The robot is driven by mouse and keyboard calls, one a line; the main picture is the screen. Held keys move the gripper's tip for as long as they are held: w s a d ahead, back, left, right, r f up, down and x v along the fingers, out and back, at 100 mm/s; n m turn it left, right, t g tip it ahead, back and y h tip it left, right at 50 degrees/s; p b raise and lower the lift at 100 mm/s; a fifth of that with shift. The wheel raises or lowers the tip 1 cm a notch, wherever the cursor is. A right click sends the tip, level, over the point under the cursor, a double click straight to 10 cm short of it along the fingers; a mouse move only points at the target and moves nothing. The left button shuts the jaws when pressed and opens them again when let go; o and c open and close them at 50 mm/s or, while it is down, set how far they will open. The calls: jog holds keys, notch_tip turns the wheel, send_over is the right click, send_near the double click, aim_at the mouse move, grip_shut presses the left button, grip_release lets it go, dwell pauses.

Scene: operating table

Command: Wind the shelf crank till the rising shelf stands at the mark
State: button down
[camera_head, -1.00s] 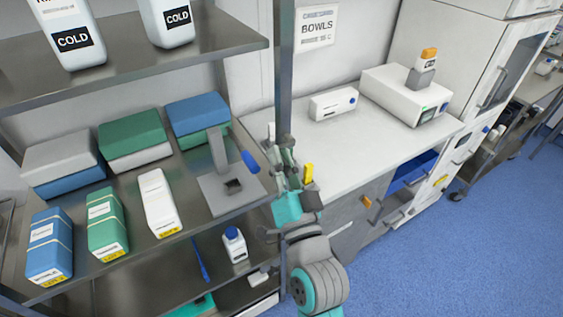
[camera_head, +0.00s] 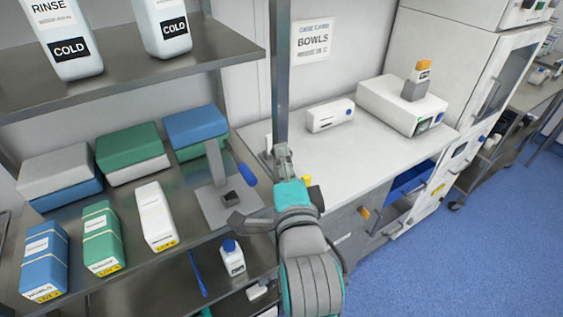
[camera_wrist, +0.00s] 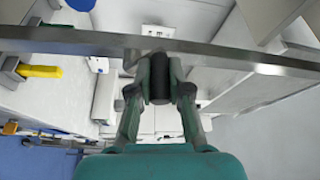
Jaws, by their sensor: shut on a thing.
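My gripper (camera_wrist: 159,85) is shut on a dark cylindrical knob (camera_wrist: 159,80) in the wrist view, one finger on each side. I take the knob to be the crank's handle; it sits by a grey metal bar (camera_wrist: 225,57) that crosses the picture. In the head view my gripper (camera_head: 283,153) is at the upright metal post (camera_head: 282,85) at the shelf unit's right end, and the knob is hidden there. I cannot tell which board is the rising shelf; an upper shelf (camera_head: 225,50) and a middle shelf (camera_head: 185,255) show. I cannot make out the mark.
The middle shelf bears several boxes, including a white one (camera_head: 156,215), and a grey stand with a blue handle (camera_head: 248,174) close to my gripper. A yellow piece (camera_wrist: 40,71) is at the left in the wrist view. A white counter (camera_head: 350,150) stands right of the post.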

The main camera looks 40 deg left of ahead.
jog(key=shift+w+r+m, duration=0.1)
jog(key=shift+r+m, duration=0.2)
jog(key=shift+m, duration=0.2)
jog(key=shift+d, duration=0.1)
jog(key=c, duration=1.1)
grip_release()
jog(key=shift+f, duration=0.1)
jog(key=v, duration=0.7)
jog(key=shift+d, duration=0.2)
